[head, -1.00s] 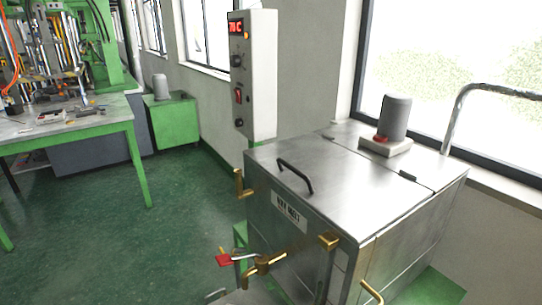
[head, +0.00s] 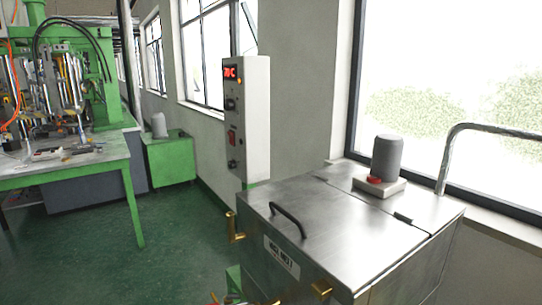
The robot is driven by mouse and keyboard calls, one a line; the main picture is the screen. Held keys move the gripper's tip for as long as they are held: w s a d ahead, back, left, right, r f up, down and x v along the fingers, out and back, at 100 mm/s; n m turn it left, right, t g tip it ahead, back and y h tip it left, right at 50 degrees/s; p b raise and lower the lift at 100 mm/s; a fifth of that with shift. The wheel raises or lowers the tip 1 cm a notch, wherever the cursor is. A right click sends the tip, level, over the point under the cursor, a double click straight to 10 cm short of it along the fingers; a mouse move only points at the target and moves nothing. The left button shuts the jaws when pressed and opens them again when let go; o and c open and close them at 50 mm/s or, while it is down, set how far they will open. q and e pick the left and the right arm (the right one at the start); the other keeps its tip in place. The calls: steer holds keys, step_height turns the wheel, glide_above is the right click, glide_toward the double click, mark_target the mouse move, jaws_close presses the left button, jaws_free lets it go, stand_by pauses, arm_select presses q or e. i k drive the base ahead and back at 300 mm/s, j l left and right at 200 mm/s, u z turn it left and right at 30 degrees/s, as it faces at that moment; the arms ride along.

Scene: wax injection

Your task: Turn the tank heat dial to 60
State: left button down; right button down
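The tank's control box (head: 256,130) is a tall pale box on a green post, left of the steel wax tank (head: 350,232). Its narrow front faces left and carries a red display (head: 230,72) that seems to read 70 C. Below the display is a dark round dial (head: 230,103), then a red switch (head: 232,138) and another dark knob (head: 233,165) near the bottom. The dial markings are too small to read. Neither of my grippers is in view.
The tank lid has a black handle (head: 289,219) and a grey motor (head: 387,158) on top. Brass fittings (head: 234,228) stick out at its front. A green-legged workbench (head: 70,172) and a green cabinet (head: 172,160) stand at the left. Green floor between them is clear.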

mark_target(229, 104)
steer(key=i+j, duration=0.4)
steer(key=j, duration=0.15)
steer(key=i+j, duration=0.8)
steer(key=j, duration=0.25)
